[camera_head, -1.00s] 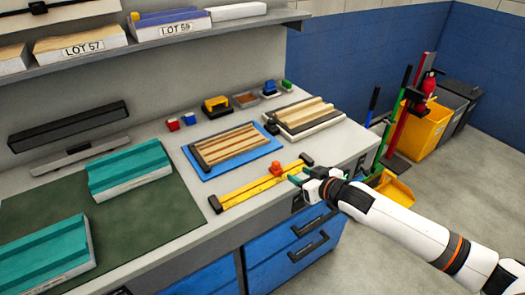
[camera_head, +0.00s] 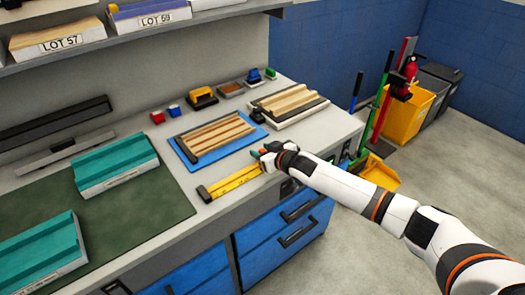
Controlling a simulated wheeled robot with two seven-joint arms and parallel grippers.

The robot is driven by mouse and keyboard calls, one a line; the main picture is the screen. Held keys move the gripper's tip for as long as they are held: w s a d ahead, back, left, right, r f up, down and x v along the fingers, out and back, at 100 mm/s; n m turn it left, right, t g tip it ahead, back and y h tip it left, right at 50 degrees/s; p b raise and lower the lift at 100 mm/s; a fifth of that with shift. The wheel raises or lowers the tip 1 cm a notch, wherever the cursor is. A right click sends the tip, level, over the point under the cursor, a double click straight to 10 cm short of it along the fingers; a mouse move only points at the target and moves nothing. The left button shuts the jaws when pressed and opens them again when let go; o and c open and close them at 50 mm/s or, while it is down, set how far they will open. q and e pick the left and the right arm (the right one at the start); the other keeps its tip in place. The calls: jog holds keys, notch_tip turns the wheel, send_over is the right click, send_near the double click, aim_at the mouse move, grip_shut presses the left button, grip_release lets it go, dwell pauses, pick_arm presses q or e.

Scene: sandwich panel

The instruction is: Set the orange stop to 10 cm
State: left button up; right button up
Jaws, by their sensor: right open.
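The yellow ruler rail (camera_head: 232,181) lies along the front edge of the bench, with a dark end block at its left end. My right gripper (camera_head: 259,154) is at the right part of the rail, its arm coming in from the right. A small bit of the orange stop (camera_head: 263,151) shows at the gripper's fingers; the rest of it is hidden. The right gripper is open, with its fingers around or beside the stop; I cannot tell which, nor whether they touch it. The rail's scale marks are too small to read. My left gripper is out of view.
A blue tray (camera_head: 185,152) with wooden strips lies just behind the rail. A stack of wooden strips on a board (camera_head: 318,104) is at the back right. Teal blocks (camera_head: 115,160) and a green mat (camera_head: 150,207) are at the left. Blue drawers (camera_head: 262,245) are below.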

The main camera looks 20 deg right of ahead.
aim_at(211, 188)
grip_shut()
jog(key=shift+s+a, duration=0.15)
jog(key=shift+a, duration=0.35)
jog(key=s+a, duration=0.2)
jog(key=a, duration=0.3)
jog(key=s+a+p, duration=0.1)
jog(key=s+a, duration=0.1)
jog(key=a, duration=0.4)
jog(key=s+a+p, duration=0.1)
jog(key=s+a, duration=0.1)
jog(key=a, duration=0.3)
jog(key=shift+a, duration=0.3)
grip_release()
jog(key=shift+a, duration=0.15)
